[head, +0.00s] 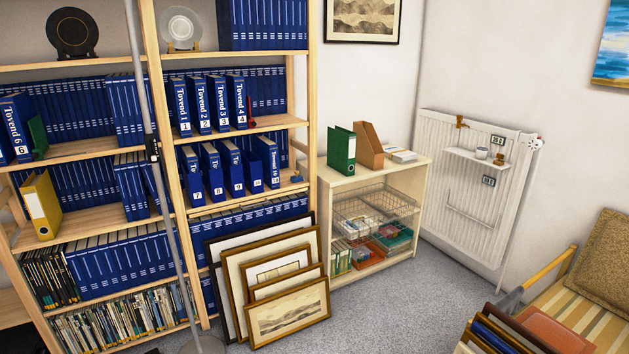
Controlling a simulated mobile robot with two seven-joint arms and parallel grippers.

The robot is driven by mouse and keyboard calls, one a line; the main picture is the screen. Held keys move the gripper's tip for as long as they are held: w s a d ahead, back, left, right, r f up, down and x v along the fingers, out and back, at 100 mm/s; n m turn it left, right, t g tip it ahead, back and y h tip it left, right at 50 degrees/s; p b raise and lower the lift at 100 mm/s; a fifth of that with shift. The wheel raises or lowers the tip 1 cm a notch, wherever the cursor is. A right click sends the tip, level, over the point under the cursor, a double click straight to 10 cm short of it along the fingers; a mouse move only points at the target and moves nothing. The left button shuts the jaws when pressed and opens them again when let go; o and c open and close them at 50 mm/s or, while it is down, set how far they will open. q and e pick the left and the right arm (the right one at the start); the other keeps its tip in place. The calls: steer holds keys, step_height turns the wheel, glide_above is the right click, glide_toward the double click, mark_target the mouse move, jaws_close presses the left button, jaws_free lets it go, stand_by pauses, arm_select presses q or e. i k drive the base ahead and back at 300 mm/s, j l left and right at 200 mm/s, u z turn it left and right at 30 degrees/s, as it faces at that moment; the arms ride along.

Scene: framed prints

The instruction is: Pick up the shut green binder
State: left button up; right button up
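A green binder (341,151) stands upright and looks shut on top of the light wood cabinet (378,174), near its left end. Its spine has a pale label. A brown file holder (369,146) stands just to its right. A second green item (38,137), perhaps also a binder, stands on the left bookshelf beside a blue binder, partly hidden. Neither of my grippers is in view.
Framed prints (287,315) lean against the bookshelf, left of the cabinet. A thin grey pole (163,190) stands before the shelves. A white radiator (470,185) is right of the cabinet. A cushioned seat (590,310) is at lower right. Carpet (390,310) between is clear.

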mark_target(341, 143)
steer(key=i+u, duration=0.4)
steer(key=i, duration=0.9)
steer(key=i+l+z, duration=0.2)
steer(key=i, duration=0.45)
steer(key=i+l+z, duration=0.1)
steer(key=i+z, duration=0.15)
steer(key=i, duration=0.35)
